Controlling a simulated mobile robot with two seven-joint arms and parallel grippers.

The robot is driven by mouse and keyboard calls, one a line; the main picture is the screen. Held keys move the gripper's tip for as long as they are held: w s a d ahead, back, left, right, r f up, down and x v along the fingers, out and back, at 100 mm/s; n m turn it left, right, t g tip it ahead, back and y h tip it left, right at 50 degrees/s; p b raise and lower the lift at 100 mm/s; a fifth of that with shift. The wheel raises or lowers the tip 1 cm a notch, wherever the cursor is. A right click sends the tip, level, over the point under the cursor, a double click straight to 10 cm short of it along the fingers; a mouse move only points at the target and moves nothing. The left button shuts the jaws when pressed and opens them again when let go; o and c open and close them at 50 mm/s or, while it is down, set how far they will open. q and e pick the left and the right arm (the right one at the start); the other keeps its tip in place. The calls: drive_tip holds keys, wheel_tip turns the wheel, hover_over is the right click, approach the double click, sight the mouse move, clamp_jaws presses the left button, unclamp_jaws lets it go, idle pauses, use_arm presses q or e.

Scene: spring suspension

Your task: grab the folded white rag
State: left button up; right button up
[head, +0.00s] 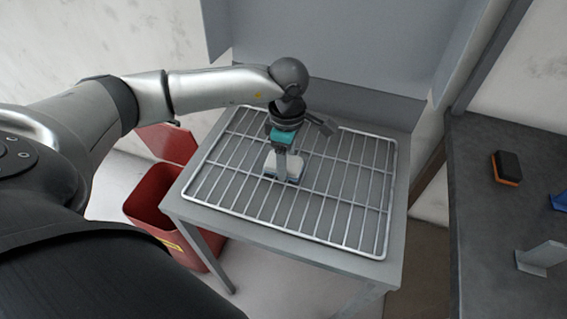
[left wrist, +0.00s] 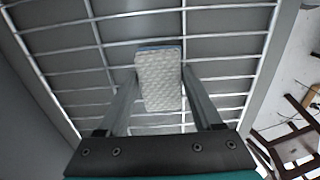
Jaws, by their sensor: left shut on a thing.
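The folded white rag (head: 270,164) is a small textured white pad with a blue edge on its far side. It is on the wire rack near its middle. In the left wrist view the rag (left wrist: 158,82) sits between the two fingers. My left gripper (head: 284,172) points down over the rack and is shut on the rag, one finger along each long side. Whether the rag still touches the rack is hard to tell. In the head view the gripper covers part of the rag. My right gripper is not in view.
The wire rack (head: 330,211) lies on a grey table (head: 385,269) with a raised grey panel (head: 320,50) behind. A red bin (head: 150,207) stands left of the table. A dark bench (head: 485,215) at the right holds a black and orange block (head: 507,167) and a grey bracket (head: 541,256).

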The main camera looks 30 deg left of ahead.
use_arm(q)
drive_tip(key=c, duration=0.5)
